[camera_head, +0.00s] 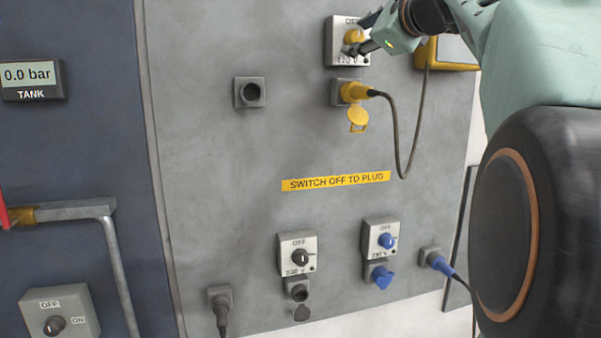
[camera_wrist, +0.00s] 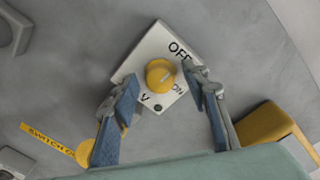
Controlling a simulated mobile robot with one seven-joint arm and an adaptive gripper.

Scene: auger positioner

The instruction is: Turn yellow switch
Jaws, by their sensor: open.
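The yellow switch (camera_head: 353,36) is a round knob on a light square plate (camera_head: 334,27) marked OFF, high on the grey panel. In the wrist view the yellow switch (camera_wrist: 160,74) sits at the middle of its plate (camera_wrist: 128,69), with OFF and ON printed beside it. My gripper (camera_head: 368,40) is at the plate from the right. In the wrist view my gripper (camera_wrist: 160,92) is open, with one blue-padded finger on each side of the knob. I cannot tell whether either finger touches it. In the head view the fingers partly hide the plate.
A yellow plug (camera_head: 354,91) with a dark cable sits in the socket just below. A yellow-edged box (camera_head: 432,53) is to the right. Black (camera_head: 300,257) and blue (camera_head: 386,241) switches are lower down. The panel's middle is free apart from a yellow label (camera_head: 336,181).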

